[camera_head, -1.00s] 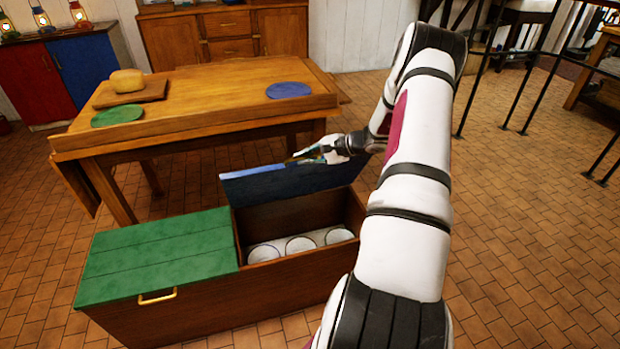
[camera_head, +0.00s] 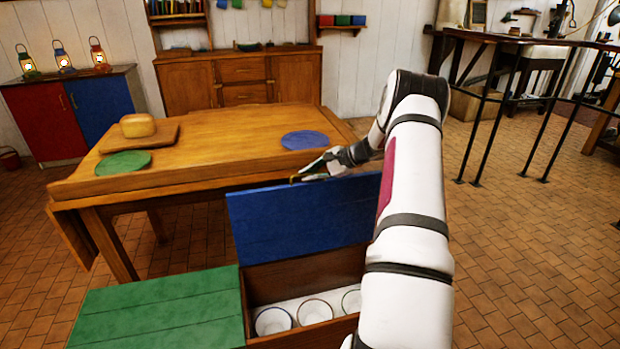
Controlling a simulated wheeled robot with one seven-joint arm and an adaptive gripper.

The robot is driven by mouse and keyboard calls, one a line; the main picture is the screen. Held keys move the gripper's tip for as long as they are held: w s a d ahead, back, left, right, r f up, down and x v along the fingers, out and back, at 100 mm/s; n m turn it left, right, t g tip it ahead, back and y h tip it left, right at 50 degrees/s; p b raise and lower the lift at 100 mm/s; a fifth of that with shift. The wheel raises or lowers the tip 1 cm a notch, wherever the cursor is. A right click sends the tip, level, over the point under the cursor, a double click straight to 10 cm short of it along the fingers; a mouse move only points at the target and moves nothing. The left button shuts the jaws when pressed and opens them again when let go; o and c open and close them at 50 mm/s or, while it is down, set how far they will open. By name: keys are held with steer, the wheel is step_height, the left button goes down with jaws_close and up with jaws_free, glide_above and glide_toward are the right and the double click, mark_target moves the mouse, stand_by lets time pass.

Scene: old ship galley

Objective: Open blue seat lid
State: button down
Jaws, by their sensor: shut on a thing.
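The blue seat lid (camera_head: 295,222) stands raised at the back of the bench's right compartment, close to upright, its blue face towards me. My gripper (camera_head: 308,176) is at the lid's top edge, shut on a small brass-coloured handle there; the fingers partly hide it. The right compartment is open, and its wooden inner wall (camera_head: 290,281) shows. Several white round vessels (camera_head: 314,311) with dark rims sit inside it. My arm hides the right end of the lid and of the compartment.
The green seat lid (camera_head: 160,310) beside it is shut. A wooden table (camera_head: 220,125) stands close behind the bench, holding a green mat (camera_head: 123,163), a blue mat (camera_head: 304,140) and a loaf on a board (camera_head: 138,126). Tiled floor is free at the right. Black railings (camera_head: 480,130) stand beyond.

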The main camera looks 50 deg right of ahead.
steer(key=shift+w, duration=0.1)
steer(key=c, duration=1.7)
jaws_free()
steer(key=shift+f, duration=0.1)
steer(key=v, duration=1.2)
